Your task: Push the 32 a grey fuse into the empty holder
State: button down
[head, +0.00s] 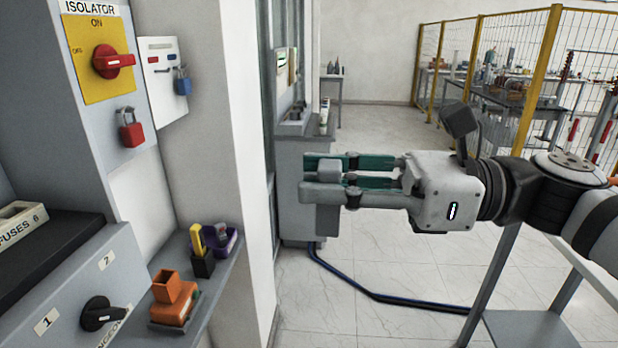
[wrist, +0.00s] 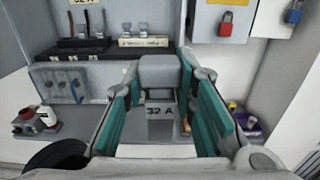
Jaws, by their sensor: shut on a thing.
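My gripper (head: 322,178) is shut on a grey fuse (head: 320,218) and holds it in the air, clear of the wall units. In the wrist view the grey fuse (wrist: 160,74) sits between the teal-lined fingers, with a "32 A" label facing the camera. Upright dark fuse holders (wrist: 87,24) stand on a black ledge at the upper left of the wrist view, under a partly cut-off "32 A" sign. I cannot tell which holder is empty. The holders are out of the head view.
A fuse box (head: 22,222) stands on the black ledge (head: 55,250) above a panel with a black rotary switch (head: 102,314). A shelf (head: 215,285) carries an orange block (head: 172,300) and a purple bin (head: 225,240). The isolator (head: 103,60) is above. Open floor lies beneath my gripper.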

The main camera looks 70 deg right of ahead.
jog(key=shift+r+p, duration=0.5)
jog(key=shift+r, duration=1.6)
